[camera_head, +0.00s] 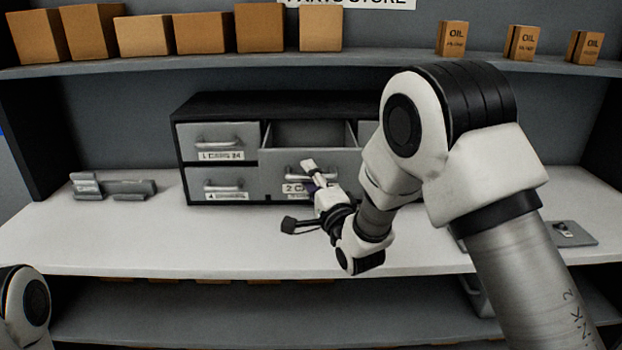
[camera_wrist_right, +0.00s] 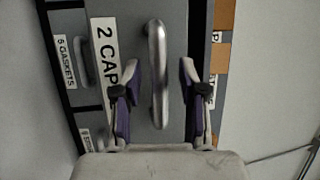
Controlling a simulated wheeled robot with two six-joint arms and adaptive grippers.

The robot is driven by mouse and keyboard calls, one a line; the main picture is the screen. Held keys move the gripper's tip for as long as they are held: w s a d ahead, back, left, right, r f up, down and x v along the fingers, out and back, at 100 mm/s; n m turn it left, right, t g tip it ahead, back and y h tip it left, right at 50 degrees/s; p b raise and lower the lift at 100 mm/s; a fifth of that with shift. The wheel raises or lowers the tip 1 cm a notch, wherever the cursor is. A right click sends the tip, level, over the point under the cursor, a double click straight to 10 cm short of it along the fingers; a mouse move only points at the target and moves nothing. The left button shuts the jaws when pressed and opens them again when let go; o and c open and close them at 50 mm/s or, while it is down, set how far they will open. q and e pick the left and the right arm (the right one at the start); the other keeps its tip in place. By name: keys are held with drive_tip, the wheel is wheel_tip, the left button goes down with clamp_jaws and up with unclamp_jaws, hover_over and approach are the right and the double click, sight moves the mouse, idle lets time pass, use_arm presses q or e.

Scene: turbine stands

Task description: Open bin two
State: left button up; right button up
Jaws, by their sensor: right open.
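Bin two (camera_head: 350,162) is a grey drawer in the dark cabinet's middle column. It stands pulled out toward me, with its empty-looking inside (camera_head: 308,133) showing above its front. In the right wrist view its front (camera_wrist_right: 138,25) carries a "2 CAP…" label and a metal bar handle (camera_wrist_right: 157,50). My right gripper (camera_head: 310,170) is at this front, partly covering label and handle. In the right wrist view it (camera_wrist_right: 159,80) is open, with one finger on each side of the handle and gaps between. My left gripper is out of view; only part of that arm shows at lower left.
The cabinet (camera_head: 225,103) stands on a pale worktop (camera_head: 130,240). Bin one (camera_head: 190,143) is shut at left, with another shut drawer below. Grey brackets (camera_head: 110,187) lie left of the cabinet. My right arm hides its right side. Boxes line the upper shelf (camera_head: 380,58).

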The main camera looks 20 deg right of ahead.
drive_tip(key=v, duration=1.2)
drive_tip(key=shift+f, duration=0.1)
